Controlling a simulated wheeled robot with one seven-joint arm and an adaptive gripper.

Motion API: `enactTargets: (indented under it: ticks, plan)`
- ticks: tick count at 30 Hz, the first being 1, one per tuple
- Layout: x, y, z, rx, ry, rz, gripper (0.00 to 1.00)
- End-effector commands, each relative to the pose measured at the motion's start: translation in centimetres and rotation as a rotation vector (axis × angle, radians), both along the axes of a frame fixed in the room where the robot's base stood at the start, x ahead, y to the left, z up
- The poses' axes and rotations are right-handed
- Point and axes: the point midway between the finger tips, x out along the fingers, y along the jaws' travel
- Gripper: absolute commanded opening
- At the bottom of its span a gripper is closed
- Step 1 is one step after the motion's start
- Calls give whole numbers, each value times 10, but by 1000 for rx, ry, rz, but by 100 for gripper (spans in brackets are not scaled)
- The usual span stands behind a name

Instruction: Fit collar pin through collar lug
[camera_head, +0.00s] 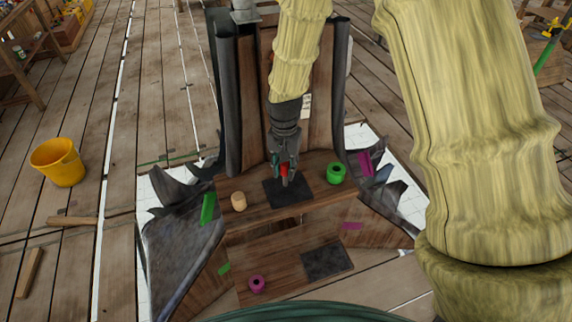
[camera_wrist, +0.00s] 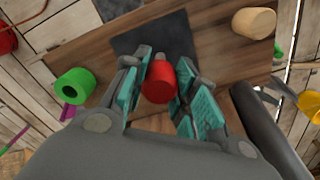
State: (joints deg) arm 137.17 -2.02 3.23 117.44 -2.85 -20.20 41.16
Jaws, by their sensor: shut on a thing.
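My gripper (camera_head: 284,180) is over the dark square pad (camera_head: 299,194) on the upper wooden shelf. In the wrist view, its teal-padded fingers (camera_wrist: 161,82) are shut on a red cylindrical piece (camera_wrist: 159,87). In the head view only a little of this red piece (camera_head: 284,169) shows between the fingers. Its lower end is hidden, so I cannot tell whether it touches the pad. A green ring with a hole (camera_head: 336,173) stands right of the pad; it also shows in the wrist view (camera_wrist: 75,86). I cannot tell which part is the collar pin or the collar lug.
A tan cylinder (camera_head: 239,201) stands left of the pad. A magenta ring (camera_head: 257,284) and another dark pad (camera_head: 327,262) are on the lower board. Tall dark-edged panels (camera_head: 227,95) rise behind and beside the arm. A yellow bucket (camera_head: 57,162) stands on the floor at left.

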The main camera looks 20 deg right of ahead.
Motion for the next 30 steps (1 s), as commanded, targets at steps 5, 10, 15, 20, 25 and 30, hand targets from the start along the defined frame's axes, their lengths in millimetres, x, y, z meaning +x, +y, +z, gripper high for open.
enactTargets:
  ticks: [5, 10, 15, 20, 25, 30]
  plan:
    - [22, -9, -1, -1, -1, -1, 4]
    - [27, -11, -4, -1, 1, -1, 4]
    - [26, -11, -13, 0, 1, -1, 4]
    - [26, -11, -29, -1, 2, 0, 4]
    - [27, -11, -38, -1, -1, -1, 4]
    - [27, -11, -38, -1, -1, -1, 4]
